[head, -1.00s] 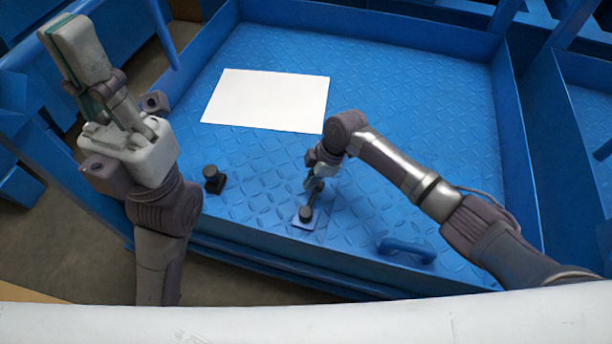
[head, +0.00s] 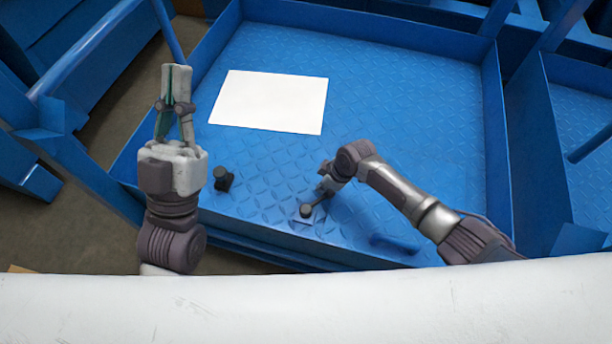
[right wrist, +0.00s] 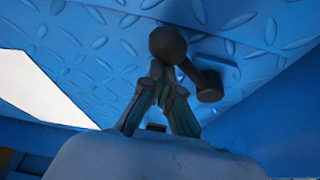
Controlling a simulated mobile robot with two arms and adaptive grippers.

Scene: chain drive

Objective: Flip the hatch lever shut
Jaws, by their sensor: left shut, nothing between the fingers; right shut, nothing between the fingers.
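The dark hatch lever (head: 314,203) stands on a small plate on the blue diamond-plate floor, its arm slanting up and right from a round pivot. In the right wrist view its round knob (right wrist: 167,44) is just beyond my fingertips, and its arm runs right to the pivot (right wrist: 209,88). My right gripper (head: 324,185) is shut and empty at the lever's knob end; whether it touches the knob I cannot tell. My left gripper (head: 176,72) is shut and empty, pointing up at the left, well away from the lever.
A white sheet (head: 270,101) lies on the blue floor behind the lever. A dark knob-topped fitting (head: 222,179) stands left of it. A blue handle (head: 395,243) is at the front right. Raised blue walls (head: 495,130) edge the floor.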

